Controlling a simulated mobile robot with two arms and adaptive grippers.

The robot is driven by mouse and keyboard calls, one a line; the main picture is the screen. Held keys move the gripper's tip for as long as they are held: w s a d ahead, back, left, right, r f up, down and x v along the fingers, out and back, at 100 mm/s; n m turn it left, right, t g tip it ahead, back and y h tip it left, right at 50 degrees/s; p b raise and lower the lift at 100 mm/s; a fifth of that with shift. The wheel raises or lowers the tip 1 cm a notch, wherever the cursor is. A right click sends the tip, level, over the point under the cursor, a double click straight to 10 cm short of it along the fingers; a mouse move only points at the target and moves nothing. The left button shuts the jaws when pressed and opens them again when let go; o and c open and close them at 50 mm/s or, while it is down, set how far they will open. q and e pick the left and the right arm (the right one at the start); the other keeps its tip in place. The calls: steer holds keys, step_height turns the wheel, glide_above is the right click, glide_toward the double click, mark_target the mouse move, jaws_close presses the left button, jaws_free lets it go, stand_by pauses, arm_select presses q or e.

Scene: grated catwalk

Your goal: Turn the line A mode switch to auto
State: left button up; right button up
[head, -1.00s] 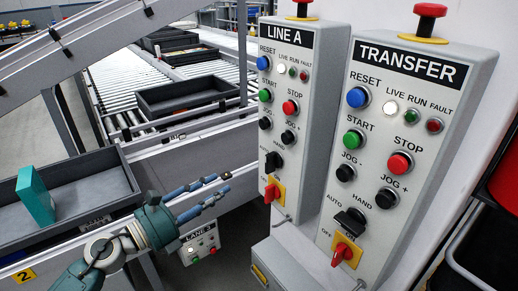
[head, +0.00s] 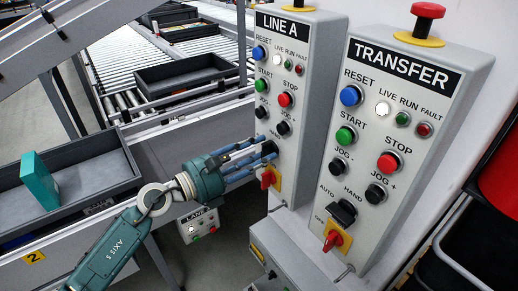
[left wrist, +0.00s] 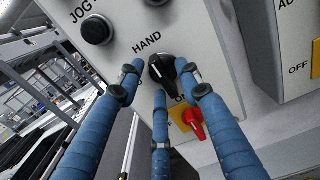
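The LINE A panel (head: 297,70) is the grey box left of the TRANSFER panel. Its black mode switch (left wrist: 162,69) shows in the left wrist view below the HAND label; its bar slants from upper left to lower right. The AUTO label is hidden there, and I cannot tell which position it points to. My left gripper (head: 264,152) is at this switch, its blue fingers reaching in from the left. In the left wrist view the three fingers of the gripper (left wrist: 161,80) are spread around the knob, with small gaps showing beside it. My right gripper is not in view.
A red and yellow on-off switch (left wrist: 194,123) sits just below the mode switch, close to the fingers. The TRANSFER panel (head: 403,130) stands close on the right. A small LANE 3 box (head: 199,226) is below my left arm.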

arm_select(q)
steer(key=shift+w+d, duration=0.1)
jaws_close()
stand_by(0.3)
steer(key=shift+f+n+p, duration=0.2)
steer(key=shift+n+p, duration=2.75)
steer(key=shift+n, duration=1.55)
steer(key=shift+f+n+p, duration=0.15)
steer(key=shift+n+p, duration=2.8)
steer(key=shift+n, duration=1.55)
